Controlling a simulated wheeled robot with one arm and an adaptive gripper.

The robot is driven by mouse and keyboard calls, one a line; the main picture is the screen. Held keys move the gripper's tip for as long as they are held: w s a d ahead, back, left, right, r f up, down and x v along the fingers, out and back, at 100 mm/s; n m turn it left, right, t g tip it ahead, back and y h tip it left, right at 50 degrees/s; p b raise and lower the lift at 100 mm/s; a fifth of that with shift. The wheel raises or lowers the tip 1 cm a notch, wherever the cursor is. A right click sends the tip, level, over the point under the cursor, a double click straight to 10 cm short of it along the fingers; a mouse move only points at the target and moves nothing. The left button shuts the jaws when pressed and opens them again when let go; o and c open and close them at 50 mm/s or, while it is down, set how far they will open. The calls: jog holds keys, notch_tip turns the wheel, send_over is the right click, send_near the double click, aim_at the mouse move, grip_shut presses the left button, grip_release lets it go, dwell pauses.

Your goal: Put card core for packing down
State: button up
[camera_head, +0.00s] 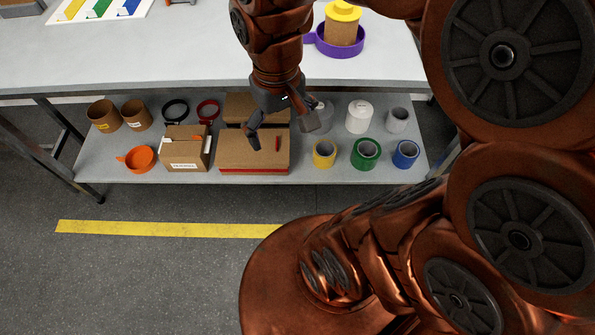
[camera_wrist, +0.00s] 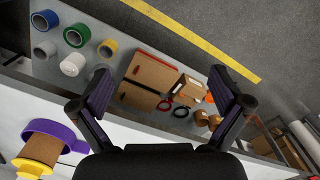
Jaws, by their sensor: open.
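My gripper (camera_head: 285,133) is open and empty, pointing down in front of the bench edge, over the cardboard boxes on the lower shelf. Its spread fingers also show in the wrist view (camera_wrist: 161,78). Two brown card cores (camera_head: 104,116) (camera_head: 136,115) stand at the left of the shelf; the first has a yellow label, the second a pale one. They show small at the right in the wrist view (camera_wrist: 202,118). Another card cylinder (camera_head: 341,33) with a yellow top stands in a purple dish (camera_head: 337,45) on the bench. I cannot tell which core is for packing.
The lower shelf (camera_head: 205,182) holds flat boxes (camera_head: 252,155), a small labelled carton (camera_head: 184,150), an orange dish (camera_head: 139,159), black and red rings, and tape rolls (camera_head: 365,153). The white bench top (camera_head: 180,50) is mostly bare. A yellow line (camera_head: 160,229) crosses the floor.

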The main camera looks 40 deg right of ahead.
jog(key=s+a+f+n+g, duration=0.1)
jog(key=s+a+f, duration=0.1)
jog(key=s, duration=0.6)
jog(key=shift+s+a+f, duration=0.25)
jog(key=shift+a+f, duration=0.15)
jog(key=shift+a, duration=0.05)
notch_tip(320, 180, up, 6)
jog(key=p, duration=0.6)
jog(key=shift+r, duration=0.1)
